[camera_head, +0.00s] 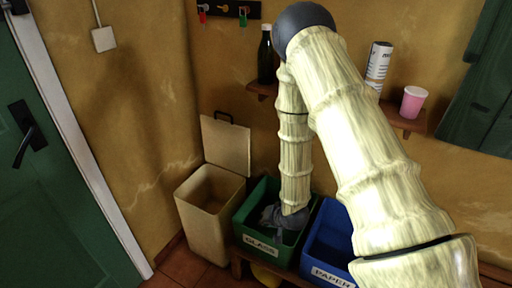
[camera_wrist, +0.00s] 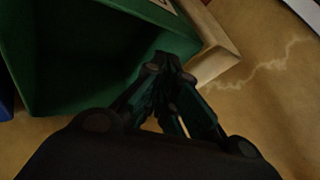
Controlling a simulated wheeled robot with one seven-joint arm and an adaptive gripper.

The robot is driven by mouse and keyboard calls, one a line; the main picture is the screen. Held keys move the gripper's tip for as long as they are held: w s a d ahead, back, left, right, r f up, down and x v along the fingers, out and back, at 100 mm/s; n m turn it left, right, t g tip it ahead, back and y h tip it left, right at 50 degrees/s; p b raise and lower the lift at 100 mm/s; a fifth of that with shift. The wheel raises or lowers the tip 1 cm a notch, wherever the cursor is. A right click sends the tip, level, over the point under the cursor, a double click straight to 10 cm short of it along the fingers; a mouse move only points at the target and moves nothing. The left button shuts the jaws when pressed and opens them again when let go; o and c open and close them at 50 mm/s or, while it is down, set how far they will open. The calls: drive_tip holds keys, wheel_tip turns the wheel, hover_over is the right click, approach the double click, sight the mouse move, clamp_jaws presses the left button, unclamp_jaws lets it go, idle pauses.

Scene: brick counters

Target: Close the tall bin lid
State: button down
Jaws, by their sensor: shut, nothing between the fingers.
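The tall bin (camera_head: 206,222) is beige and stands in the corner, at the left of the head view. Its lid (camera_head: 226,146) is open, standing up at the back and leaning toward the wall, with a dark handle on its top edge. My gripper (camera_head: 275,220) is at the green glass bin, to the right of the tall bin and apart from the lid. In the wrist view my gripper (camera_wrist: 165,68) is shut and empty. A beige edge (camera_wrist: 214,52) beyond its fingertips seems to belong to the tall bin or its lid; I cannot tell which.
The green bin (camera_head: 257,243) marked GLASS and a blue bin (camera_head: 327,266) marked PAPER stand to the right. A wall shelf above holds a dark bottle (camera_head: 265,56), a white cylinder (camera_head: 379,60) and a pink cup (camera_head: 413,101). A green door (camera_head: 50,170) is at the left.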

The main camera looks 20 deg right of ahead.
drive_tip(key=w+d+r+m+t+y+b, duration=0.1)
drive_tip(key=w+d+r+m+t+b, duration=0.2)
drive_tip(key=w+b, duration=0.6)
drive_tip(key=w+d+r+m+t+b, duration=0.15)
drive_tip(key=w+d+b, duration=0.25)
drive_tip(key=w+b, duration=0.45)
drive_tip(key=w+d+r+m+t+y+b, duration=0.3)
drive_tip(key=w+d+r+t+b, duration=0.35)
drive_tip(key=b, duration=0.85)
drive_tip(key=w+b, duration=0.1)
drive_tip(key=w, duration=0.2)
drive_tip(key=w+a+r+g+b, duration=0.1)
drive_tip(key=w+b, duration=0.1)
drive_tip(key=w, duration=0.1)
drive_tip(key=w+g+b, duration=0.1)
drive_tip(key=w+b, duration=0.1)
drive_tip(key=w, duration=0.1)
drive_tip(key=shift+a+r, duration=0.4)
drive_tip(key=shift+w+a+r, duration=0.1)
drive_tip(key=shift+w+a, duration=0.1)
drive_tip(key=shift+w, duration=0.25)
drive_tip(key=shift+a+r, duration=0.1)
drive_tip(key=shift+r, duration=0.05)
